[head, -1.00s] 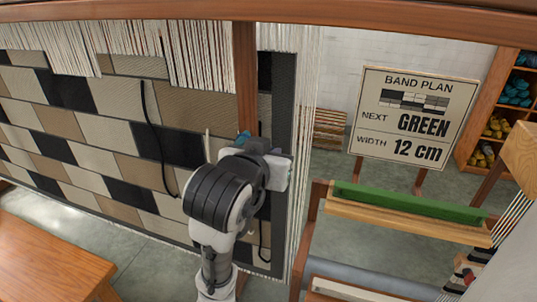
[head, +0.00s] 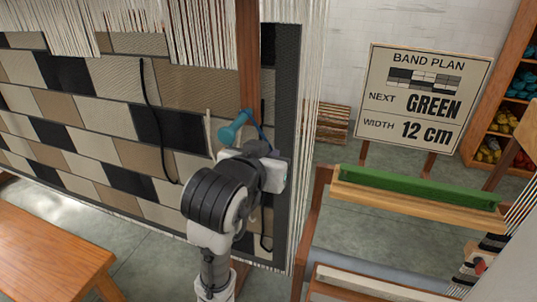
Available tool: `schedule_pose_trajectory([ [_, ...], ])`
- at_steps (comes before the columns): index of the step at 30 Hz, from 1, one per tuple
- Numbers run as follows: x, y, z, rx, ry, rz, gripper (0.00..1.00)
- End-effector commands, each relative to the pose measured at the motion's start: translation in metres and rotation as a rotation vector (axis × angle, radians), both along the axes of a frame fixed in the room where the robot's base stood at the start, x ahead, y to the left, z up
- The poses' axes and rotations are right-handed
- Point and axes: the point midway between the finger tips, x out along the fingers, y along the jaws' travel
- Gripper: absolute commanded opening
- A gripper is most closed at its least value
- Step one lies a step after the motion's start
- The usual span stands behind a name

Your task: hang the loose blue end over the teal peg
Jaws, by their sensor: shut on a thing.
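The teal peg (head: 235,126) sticks out from the brown wooden upright, its thick end toward the lower left. A thin blue end (head: 260,132) shows right of the peg, running from beside the peg's base down to my gripper (head: 262,153). My gripper is just below and right of the peg and is shut on the blue end. Its fingertips are mostly hidden behind my wrist. I cannot tell whether the blue end touches the peg.
The patterned weaving (head: 95,120) hangs behind on the left, with dark cords and pale warp threads. A wooden bench (head: 45,240) stands at lower left. A sign (head: 418,100) and a frame with a green bar (head: 415,188) stand at right.

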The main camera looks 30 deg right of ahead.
Motion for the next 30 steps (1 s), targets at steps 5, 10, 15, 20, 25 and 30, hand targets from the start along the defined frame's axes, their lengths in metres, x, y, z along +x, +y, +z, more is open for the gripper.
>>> schedule_pose_trajectory([
  [5,-0.0018,-0.0022,-0.0033,0.009,0.007,-0.009,0.25],
  [10,-0.001,-0.0013,-0.0022,0.006,0.006,-0.005,0.31],
  [15,-0.0005,-0.0008,-0.0015,0.004,0.004,-0.003,0.44],
  [20,-0.0003,-0.0006,-0.001,0.004,0.004,-0.002,0.58],
  [25,-0.0002,-0.0004,-0.0009,0.003,0.003,-0.001,0.61],
  [30,-0.0001,-0.0004,-0.0008,0.002,0.003,-0.001,0.83],
])
